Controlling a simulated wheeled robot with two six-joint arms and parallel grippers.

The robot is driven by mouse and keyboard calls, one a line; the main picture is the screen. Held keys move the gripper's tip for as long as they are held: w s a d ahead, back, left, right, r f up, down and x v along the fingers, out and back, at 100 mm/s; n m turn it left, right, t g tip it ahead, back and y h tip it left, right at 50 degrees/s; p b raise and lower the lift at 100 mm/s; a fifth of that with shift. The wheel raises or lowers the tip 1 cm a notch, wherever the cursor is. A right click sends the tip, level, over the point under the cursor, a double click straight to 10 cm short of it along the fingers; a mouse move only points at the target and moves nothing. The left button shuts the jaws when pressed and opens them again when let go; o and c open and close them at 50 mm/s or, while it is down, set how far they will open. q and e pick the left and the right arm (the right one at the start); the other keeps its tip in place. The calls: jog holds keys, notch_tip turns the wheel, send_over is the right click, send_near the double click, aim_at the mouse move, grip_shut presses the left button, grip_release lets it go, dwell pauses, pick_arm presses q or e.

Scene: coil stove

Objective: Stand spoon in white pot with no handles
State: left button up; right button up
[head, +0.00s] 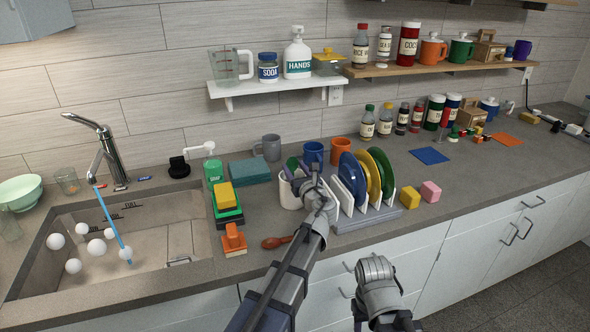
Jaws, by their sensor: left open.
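A brown wooden spoon (272,243) lies on the counter near its front edge, with its handle end close to my left forearm. A white pot (287,198) without visible handles stands behind my left gripper, which hides its right part. Green and purple utensil tops (292,164) show at its rim. My left gripper (309,177) is open, over or in front of the pot's right side; I cannot tell whether it touches the pot. Part of my right arm shows at the bottom, but its gripper fingers do not.
A dish rack (382,216) with coloured plates stands right of the pot. The sink (165,245) holds white balls. Blue (313,154) and orange (340,151) mugs stand behind.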

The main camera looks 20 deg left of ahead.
pick_arm(q)
jog(key=v, duration=0.7)
jog(key=shift+s+d, duration=0.25)
jog(key=shift+s, duration=0.1)
pick_arm(e)
jog(key=shift+r, duration=0.1)
pick_arm(q)
jog(key=shift+f, duration=0.1)
pick_arm(e)
jog(key=shift+s, duration=0.1)
dwell(0.6)
